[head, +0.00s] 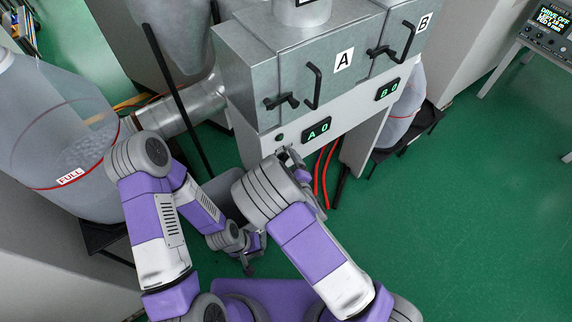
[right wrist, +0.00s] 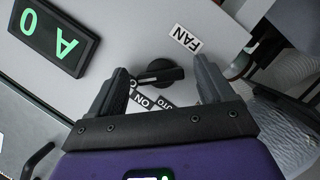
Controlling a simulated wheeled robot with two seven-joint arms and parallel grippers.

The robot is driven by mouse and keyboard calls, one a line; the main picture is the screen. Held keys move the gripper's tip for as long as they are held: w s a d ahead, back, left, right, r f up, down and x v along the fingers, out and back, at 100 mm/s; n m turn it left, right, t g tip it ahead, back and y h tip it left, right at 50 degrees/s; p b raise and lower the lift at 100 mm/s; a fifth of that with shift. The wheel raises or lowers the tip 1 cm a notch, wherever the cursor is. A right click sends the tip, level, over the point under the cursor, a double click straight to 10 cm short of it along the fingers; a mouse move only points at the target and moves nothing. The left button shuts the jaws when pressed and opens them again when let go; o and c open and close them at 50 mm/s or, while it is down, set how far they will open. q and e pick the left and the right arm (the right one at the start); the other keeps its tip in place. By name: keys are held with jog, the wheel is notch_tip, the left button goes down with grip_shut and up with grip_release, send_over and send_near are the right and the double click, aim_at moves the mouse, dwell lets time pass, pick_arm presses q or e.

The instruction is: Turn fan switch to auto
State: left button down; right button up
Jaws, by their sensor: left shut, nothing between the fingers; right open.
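The fan switch (right wrist: 160,73) is a black rotary knob on the pale panel, in the right wrist view. A FAN label (right wrist: 187,38) is beside it. An ON label (right wrist: 140,97) and a label partly hidden by my gripper, ending in TO, lie on the gripper side. The knob's bar lies nearly across the picture. My right gripper (right wrist: 161,66) is open, with one finger on each side of the knob; contact is not clear. In the head view my right gripper (head: 288,154) is at the panel and hides the switch. My left gripper (head: 249,269) is shut and empty, low down.
The A display (head: 316,130) and B display (head: 388,89) are on the panel below metal doors with black handles (head: 313,87). A clear bag marked FULL (head: 60,150) hangs at left. A thin black pole (head: 178,100) stands beside the machine. Green floor is free at right.

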jog(key=shift+c, duration=0.5)
jog(key=c, duration=0.9)
jog(key=shift+c, duration=0.2)
jog(key=shift+w+d+r+m+g+y, duration=0.1)
jog(key=shift+m+g+y, duration=0.25)
jog(key=shift+m, duration=0.55)
jog(key=shift+w+d+m+g+y+b, duration=0.1)
jog(key=shift+m+g+y+b, duration=0.75)
jog(key=shift+m, duration=0.9)
jog(key=shift+s+m+g+y+b, duration=0.1)
jog(key=shift+m+g+y+b, duration=0.3)
jog(key=shift+m+y, duration=1)
jog(key=shift+w+d+m+g+y+b, duration=0.1)
jog(key=shift+m+g+y+b, duration=0.5)
jog(key=shift+m, duration=1.45)
jog(key=shift+a+g+y, duration=0.1)
jog(key=shift+g+y, duration=0.2)
